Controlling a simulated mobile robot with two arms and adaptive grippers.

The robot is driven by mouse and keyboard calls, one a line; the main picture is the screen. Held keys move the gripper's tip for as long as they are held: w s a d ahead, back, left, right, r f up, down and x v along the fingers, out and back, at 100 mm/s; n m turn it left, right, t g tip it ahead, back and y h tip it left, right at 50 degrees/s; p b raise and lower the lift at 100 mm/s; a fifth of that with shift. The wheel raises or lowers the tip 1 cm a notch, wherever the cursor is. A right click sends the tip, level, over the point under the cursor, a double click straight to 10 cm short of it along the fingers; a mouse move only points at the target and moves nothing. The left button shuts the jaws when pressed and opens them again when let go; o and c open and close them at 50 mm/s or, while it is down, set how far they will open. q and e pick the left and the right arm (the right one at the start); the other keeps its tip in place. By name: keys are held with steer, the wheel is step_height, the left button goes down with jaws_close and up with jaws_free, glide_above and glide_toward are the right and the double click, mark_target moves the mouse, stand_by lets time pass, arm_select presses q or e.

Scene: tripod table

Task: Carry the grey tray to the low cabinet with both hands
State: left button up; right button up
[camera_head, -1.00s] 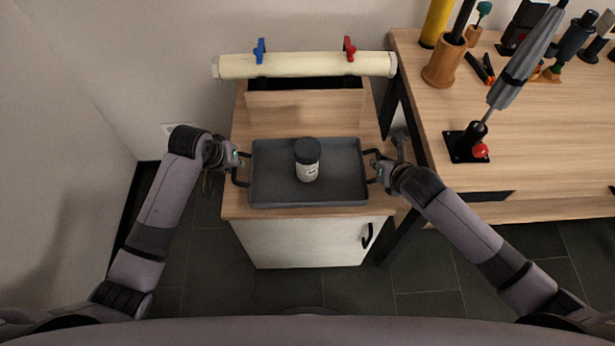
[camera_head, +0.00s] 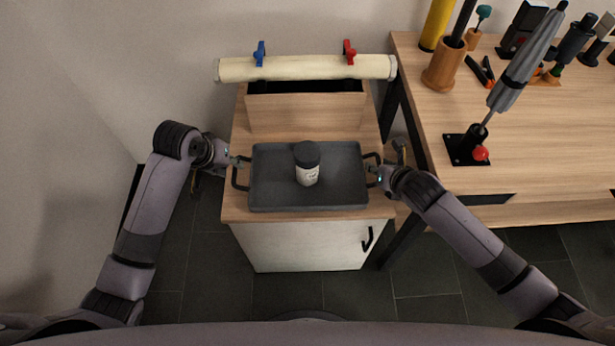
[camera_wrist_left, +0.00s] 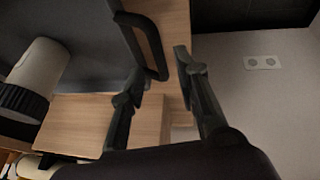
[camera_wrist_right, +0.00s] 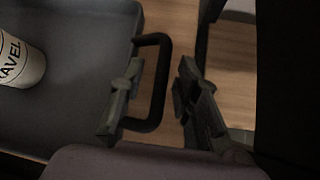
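The grey tray (camera_head: 270,195) lies flat on the wooden top of the low cabinet (camera_head: 300,246), with a dark loop handle at each short end. A white cup with a dark lid (camera_head: 307,165) stands upright in it. My left gripper (camera_head: 238,161) is open at the left handle. My right gripper (camera_head: 374,171) is open at the right handle. In the right wrist view the right handle (camera_wrist_right: 158,85) lies between its spread fingers (camera_wrist_right: 157,85).
A wooden box (camera_head: 305,112) stands behind the tray, with a cream roll (camera_head: 305,66) and blue and red clamps above it. A workbench (camera_head: 540,130) with several tools is on the right. A wall closes the left side.

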steer(key=shift+s+r, duration=0.1)
arm_select(q)
steer(key=v, duration=0.7)
steer(key=shift+r, duration=0.15)
arm_select(e)
steer(key=v, duration=1.1)
steer(key=shift+s+r, duration=0.25)
steer(key=shift+s, duration=0.05)
arm_select(q)
steer(key=shift+s, duration=0.1)
arm_select(e)
steer(key=shift+d, duration=0.1)
